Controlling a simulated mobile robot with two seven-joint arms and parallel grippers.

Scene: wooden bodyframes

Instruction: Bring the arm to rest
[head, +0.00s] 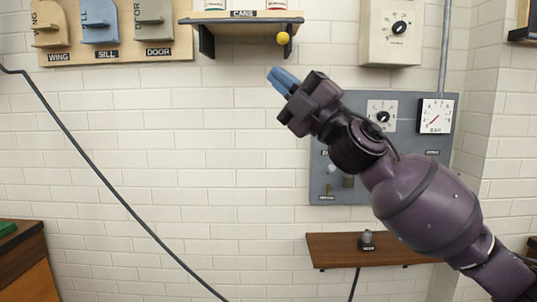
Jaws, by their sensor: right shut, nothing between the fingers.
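My right arm comes in from the lower right and reaches up and left in front of the wall. My right gripper (284,80) has blue fingertips, which are shut and empty. It is below the CANS shelf, apart from it and from the wall panels. My left gripper is not in view.
A board with parts labelled WING (50,25), SILL (99,22) and DOOR (153,20) hangs upper left. A grey gauge panel (400,140) is behind my arm. A small brown shelf (335,250) is below.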

